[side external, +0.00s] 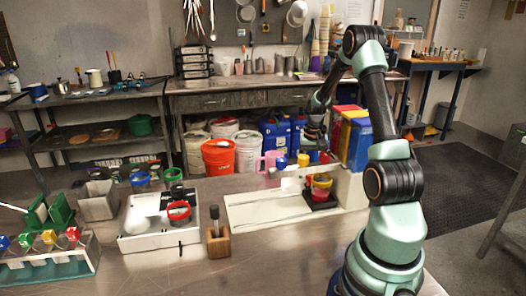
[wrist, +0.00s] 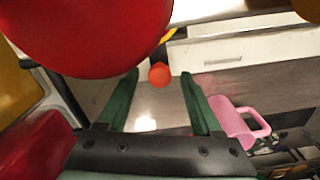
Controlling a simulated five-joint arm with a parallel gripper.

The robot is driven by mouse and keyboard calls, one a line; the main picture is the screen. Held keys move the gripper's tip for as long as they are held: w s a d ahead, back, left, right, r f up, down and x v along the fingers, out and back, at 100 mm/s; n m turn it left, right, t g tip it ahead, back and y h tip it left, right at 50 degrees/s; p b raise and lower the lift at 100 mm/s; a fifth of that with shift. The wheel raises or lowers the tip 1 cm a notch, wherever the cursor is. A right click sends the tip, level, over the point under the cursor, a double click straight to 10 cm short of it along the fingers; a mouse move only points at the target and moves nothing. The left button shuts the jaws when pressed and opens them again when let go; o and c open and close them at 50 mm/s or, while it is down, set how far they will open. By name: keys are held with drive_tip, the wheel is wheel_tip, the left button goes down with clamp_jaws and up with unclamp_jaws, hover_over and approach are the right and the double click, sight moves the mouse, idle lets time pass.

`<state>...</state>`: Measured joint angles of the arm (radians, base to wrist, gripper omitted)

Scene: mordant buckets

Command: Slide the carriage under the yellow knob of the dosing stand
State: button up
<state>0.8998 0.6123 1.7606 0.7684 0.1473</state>
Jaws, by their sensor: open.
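The dosing stand (side external: 350,190) is white, with a long pale rail base (side external: 265,210) on the bench. A blue knob (side external: 281,162), a yellow knob (side external: 303,159) and a red knob (side external: 324,157) sit in a row along its top. The dark carriage (side external: 320,204), bearing a red and yellow cup (side external: 321,187), is near the right end of the rail, roughly below the red knob. My gripper (side external: 315,138) is open above the stand. In the wrist view a small orange-red ball (wrist: 159,74) shows between my green fingertips; I cannot tell whether they touch it. A large red round shape (wrist: 90,30) hides the upper left.
Left of the rail stand a wooden block with a dark-topped tool (side external: 217,240), a white tray (side external: 150,235) and a rack with coloured caps (side external: 45,255). A pink jug (wrist: 235,125) shows in the wrist view. The left part of the rail looks clear.

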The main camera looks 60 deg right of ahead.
drive_tip(key=shift+f, duration=0.1)
clamp_jaws()
idle(1.4)
